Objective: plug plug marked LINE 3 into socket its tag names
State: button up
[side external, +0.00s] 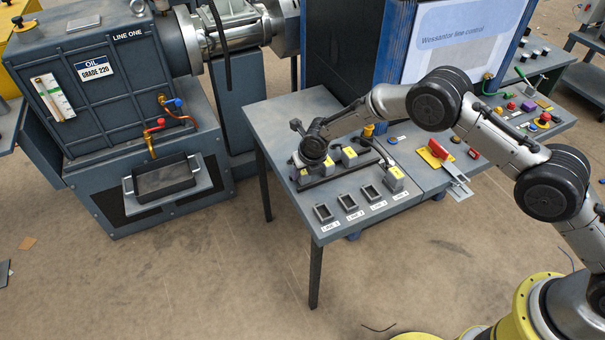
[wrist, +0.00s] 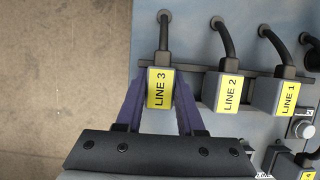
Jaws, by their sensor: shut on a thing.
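The plug marked LINE 3 (wrist: 159,90) is a grey block with a yellow tag and a black cable. In the wrist view it sits between the purple fingers of my gripper (wrist: 160,92), which is shut on it. It stands in line with the other plugs along a dark rack bar (wrist: 200,66); whether its underside touches the rack is hidden. In the side view my gripper (side external: 306,165) is low at the rack's left end. Three empty sockets, left (side external: 323,212), middle (side external: 347,202) and right (side external: 372,193), line the table's front; their labels are too small to read surely.
Plugs LINE 2 (wrist: 229,92) and LINE 1 (wrist: 280,97) stand close on the right. Another plug (side external: 395,178) stands at the right end of the socket row. A red-handled switch (side external: 438,148) is farther right. Table surface between rack and sockets is clear.

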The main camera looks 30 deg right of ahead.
grip_shut()
jog(key=shift+r, duration=0.2)
jog(key=shift+r, duration=0.6)
jog(key=s+d+r, duration=0.2)
jog(key=s+r, duration=0.3)
jog(key=s, duration=0.1)
jog(key=s+d+r, duration=0.2)
jog(key=s+r, duration=0.4)
jog(key=s, duration=0.1)
jog(key=shift+s+d+r, duration=0.15)
jog(key=shift+d+r, duration=0.1)
